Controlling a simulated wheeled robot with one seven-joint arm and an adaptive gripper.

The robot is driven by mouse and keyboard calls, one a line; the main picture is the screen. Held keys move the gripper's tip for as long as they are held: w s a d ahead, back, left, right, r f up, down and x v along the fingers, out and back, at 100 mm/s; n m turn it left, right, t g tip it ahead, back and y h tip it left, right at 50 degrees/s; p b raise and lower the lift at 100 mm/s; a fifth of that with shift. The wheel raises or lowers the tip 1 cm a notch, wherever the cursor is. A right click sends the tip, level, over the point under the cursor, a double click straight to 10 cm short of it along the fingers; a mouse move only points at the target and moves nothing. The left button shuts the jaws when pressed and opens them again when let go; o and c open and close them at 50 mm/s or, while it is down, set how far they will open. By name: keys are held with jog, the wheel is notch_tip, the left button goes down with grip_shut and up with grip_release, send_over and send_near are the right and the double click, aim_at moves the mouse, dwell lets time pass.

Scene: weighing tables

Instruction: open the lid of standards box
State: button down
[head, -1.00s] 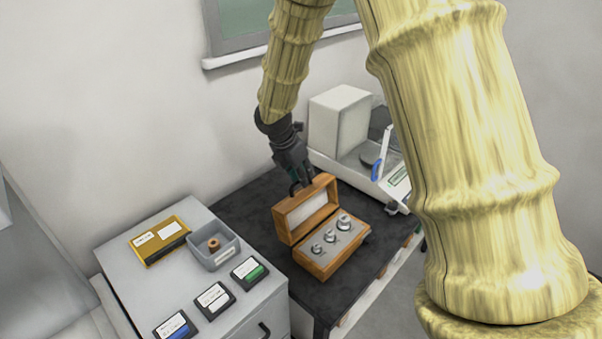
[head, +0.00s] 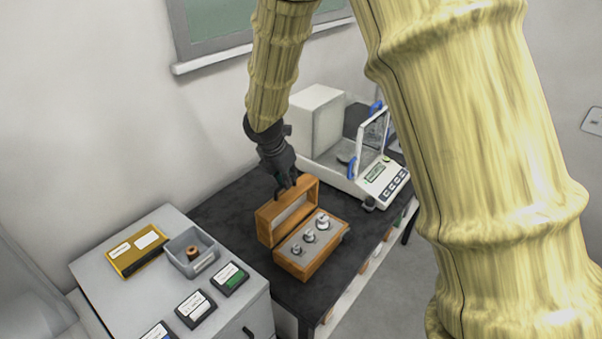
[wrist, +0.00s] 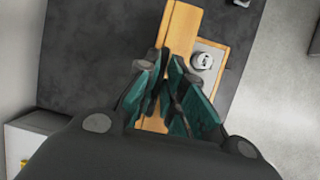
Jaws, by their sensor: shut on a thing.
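The standards box (head: 309,262) is a wooden case on the dark table, with several shiny metal weights (head: 309,237) in its grey insert. Its lid (head: 288,212) stands raised at the back, its pale lining facing the weights. My gripper (head: 286,186) is at the lid's top edge, shut on the lid. In the wrist view my gripper's green-padded fingers (wrist: 171,88) close over the wooden lid (wrist: 181,28). The fingers hide the exact contact. One weight (wrist: 201,61) shows beside them.
A balance (head: 365,175) with a clear shield stands behind the box on the dark table (head: 232,205). At left, a grey cabinet (head: 105,285) bears a yellow box (head: 137,250), a grey bin (head: 205,262) and several small labelled cases (head: 230,278). A wall is behind.

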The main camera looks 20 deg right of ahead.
jog(key=shift+s+f, duration=0.1)
jog(key=c, duration=1.5)
grip_release()
jog(key=v, duration=1.2)
jog(key=shift+d, duration=0.1)
